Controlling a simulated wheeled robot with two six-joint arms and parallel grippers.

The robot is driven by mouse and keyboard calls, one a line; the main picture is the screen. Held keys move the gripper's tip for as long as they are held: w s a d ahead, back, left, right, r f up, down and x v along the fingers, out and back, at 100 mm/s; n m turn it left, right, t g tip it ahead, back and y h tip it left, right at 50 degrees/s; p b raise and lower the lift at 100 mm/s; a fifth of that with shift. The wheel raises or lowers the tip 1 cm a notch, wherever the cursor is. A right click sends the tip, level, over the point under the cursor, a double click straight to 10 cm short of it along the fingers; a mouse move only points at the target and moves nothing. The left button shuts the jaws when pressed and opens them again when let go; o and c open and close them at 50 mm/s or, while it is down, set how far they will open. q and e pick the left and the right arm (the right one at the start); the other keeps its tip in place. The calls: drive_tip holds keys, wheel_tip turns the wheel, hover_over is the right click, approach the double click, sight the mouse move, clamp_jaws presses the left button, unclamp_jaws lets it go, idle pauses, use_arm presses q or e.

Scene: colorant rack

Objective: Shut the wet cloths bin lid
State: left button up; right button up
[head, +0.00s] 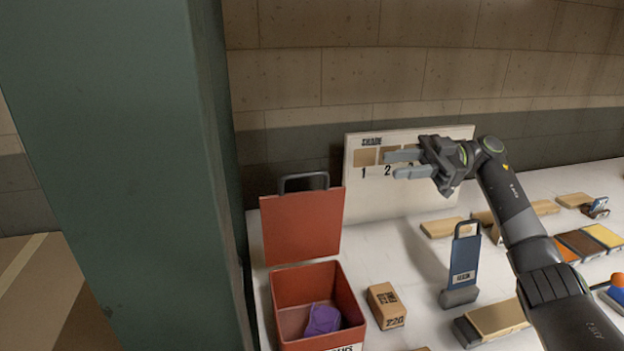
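The wet cloths bin (346,290) is a red open box on the white table, with a purple cloth (322,319) inside. Its red lid (302,226) stands upright at the bin's back edge, with a dark handle (304,179) on top. The bin's front label is cut off by the picture's bottom edge. My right gripper (398,164) is open and empty, up in front of the shade board, to the right of the lid and apart from it. Its fingers point left. My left gripper is not in view.
A large green pillar (130,150) fills the left side, close to the bin. The white shade board (375,202) stands behind. Bare table (385,255) shows beside the lid.

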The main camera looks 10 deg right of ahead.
sight(315, 174)
drive_tip(key=a+p, duration=0.2)
drive_tip(key=a, duration=0.3)
drive_tip(key=a+p, duration=0.1)
drive_tip(key=a, duration=0.4)
drive_tip(key=a+p, duration=0.2)
drive_tip(key=a, duration=0.4)
drive_tip(key=shift+s+r+p, duration=0.3)
drive_tip(key=shift+r, duration=0.05)
drive_tip(key=shift+w+a+f, duration=0.1)
drive_tip(key=shift+a+f, duration=0.05)
drive_tip(key=shift+a, duration=0.4)
clamp_jaws()
